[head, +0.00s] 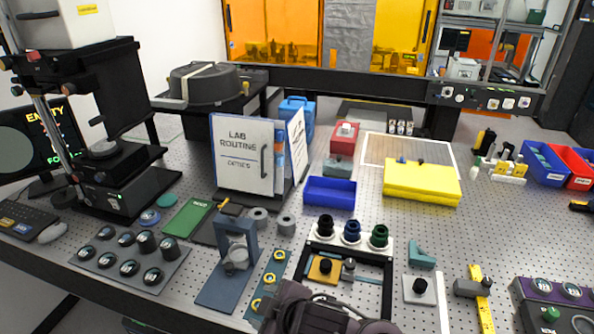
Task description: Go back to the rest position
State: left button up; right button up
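Neither of my grippers shows clearly in the head view. A dark, rounded shape cuts across the bottom edge in the middle, and I cannot tell what it is. No fingertips can be made out. The interferometer (100,150) stands at the left, a tall black instrument with a white top and a small round stage (104,148).
The perforated bench top holds a tray of round optics (107,268), a grey-blue mount (238,250), a white binder (243,155), a blue bin (330,192) and a yellow case (421,182). Red and blue bins (546,163) stand at the right. Bare bench shows right of centre.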

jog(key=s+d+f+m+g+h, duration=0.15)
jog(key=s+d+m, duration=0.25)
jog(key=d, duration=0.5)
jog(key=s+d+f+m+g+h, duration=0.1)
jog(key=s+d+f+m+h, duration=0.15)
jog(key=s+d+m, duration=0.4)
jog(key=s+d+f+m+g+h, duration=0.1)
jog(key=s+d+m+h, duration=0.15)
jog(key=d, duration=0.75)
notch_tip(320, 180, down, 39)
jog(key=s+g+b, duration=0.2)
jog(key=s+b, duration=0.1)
jog(key=b, duration=0.4)
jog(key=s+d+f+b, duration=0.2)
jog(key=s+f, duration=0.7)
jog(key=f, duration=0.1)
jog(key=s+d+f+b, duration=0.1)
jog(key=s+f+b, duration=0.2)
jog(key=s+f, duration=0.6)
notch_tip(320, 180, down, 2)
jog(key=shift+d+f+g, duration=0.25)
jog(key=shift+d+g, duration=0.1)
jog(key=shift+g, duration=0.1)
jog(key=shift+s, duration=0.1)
